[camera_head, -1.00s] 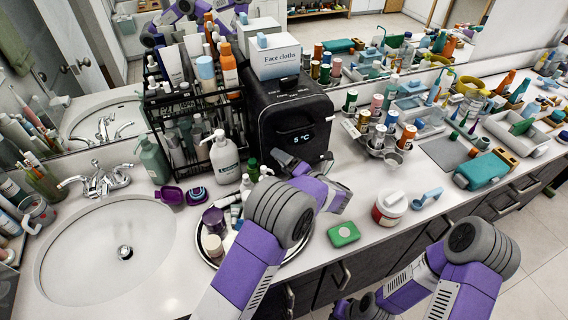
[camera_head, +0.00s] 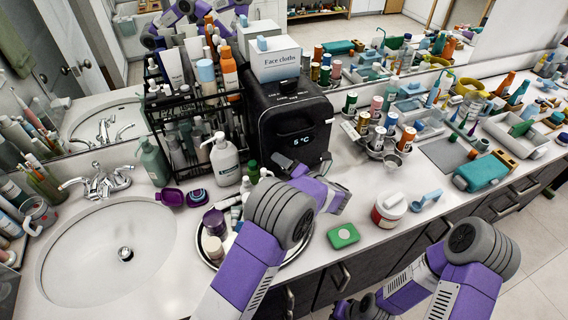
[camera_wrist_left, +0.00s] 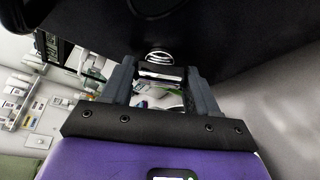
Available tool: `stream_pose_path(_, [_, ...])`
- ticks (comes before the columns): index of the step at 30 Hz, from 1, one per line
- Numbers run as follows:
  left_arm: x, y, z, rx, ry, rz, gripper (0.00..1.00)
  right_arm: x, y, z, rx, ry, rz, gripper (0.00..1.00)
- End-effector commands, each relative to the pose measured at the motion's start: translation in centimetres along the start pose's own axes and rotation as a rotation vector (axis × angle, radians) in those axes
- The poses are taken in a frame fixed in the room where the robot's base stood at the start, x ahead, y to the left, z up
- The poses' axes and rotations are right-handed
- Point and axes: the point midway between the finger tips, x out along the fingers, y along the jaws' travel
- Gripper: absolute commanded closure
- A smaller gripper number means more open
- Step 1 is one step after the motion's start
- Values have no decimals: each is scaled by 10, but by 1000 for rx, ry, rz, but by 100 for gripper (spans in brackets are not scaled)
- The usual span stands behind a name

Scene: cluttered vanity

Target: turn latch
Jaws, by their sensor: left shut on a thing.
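A black cooler box (camera_head: 290,115) with a lit °C display on its front stands on the counter. My left arm reaches to its lower front, and my own wrist hides most of the left gripper (camera_head: 275,170) there. In the left wrist view, the two fingers of my left gripper (camera_wrist_left: 160,74) are shut on a small silver latch (camera_wrist_left: 160,72) against the dark front of the box (camera_wrist_left: 225,40). How far the latch is turned is hard to tell.
A black rack of bottles (camera_head: 195,120) stands left of the box, with a white pump bottle (camera_head: 224,160) in front. A round tray of jars (camera_head: 290,258) lies below my left arm. Green soap (camera_head: 343,236) and a white tub (camera_head: 389,209) are to the right.

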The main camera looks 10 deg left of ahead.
Motion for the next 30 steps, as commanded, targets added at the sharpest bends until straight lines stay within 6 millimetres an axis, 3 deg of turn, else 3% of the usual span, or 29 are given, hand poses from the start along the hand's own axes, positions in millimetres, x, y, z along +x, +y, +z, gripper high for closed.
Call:
stream_pose_path(9, [-1, 3, 1, -210, 1, -88, 71, -15, -6, 1, 0, 0, 0, 100])
stream_pose_path(18, [0, 3, 0, -393, 1, -164, 71, -16, -6, 1, 0, 0, 0, 100])
stream_pose_path(30, [0, 3, 0, -497, 1, -205, 71, -14, -5, 1, 0, 0, 0, 100])
